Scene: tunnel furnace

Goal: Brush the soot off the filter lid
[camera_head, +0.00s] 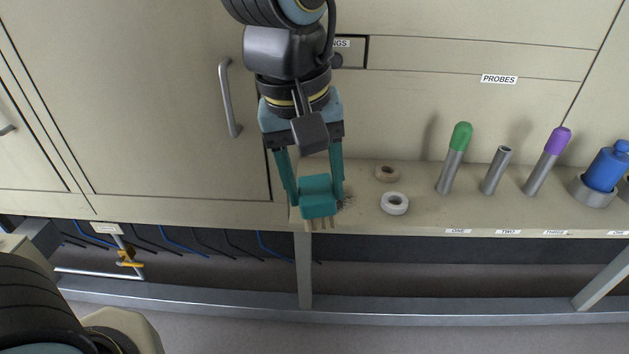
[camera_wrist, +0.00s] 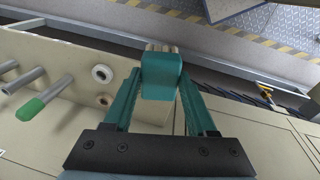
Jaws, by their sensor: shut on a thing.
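My gripper (camera_head: 317,188) is shut on a teal brush block (camera_head: 319,199) with short tan bristles (camera_head: 320,224) pointing down, at the left end of the narrow ledge. The brush also shows between the fingers in the wrist view (camera_wrist: 161,76), bristles at its far end. A dark, speckled sooty patch (camera_head: 347,201) shows just right of the brush on the ledge. The filter lid cannot be made out clearly; the brush and fingers cover that spot. I cannot tell whether the bristles touch a surface.
A tan ring (camera_head: 387,173) and a white ring (camera_head: 395,204) lie right of the brush. Beyond stand a green-capped probe (camera_head: 454,158), a bare tube (camera_head: 496,171), a purple-capped probe (camera_head: 547,162) and a blue plug (camera_head: 606,166). A cabinet door handle (camera_head: 229,98) juts out at left.

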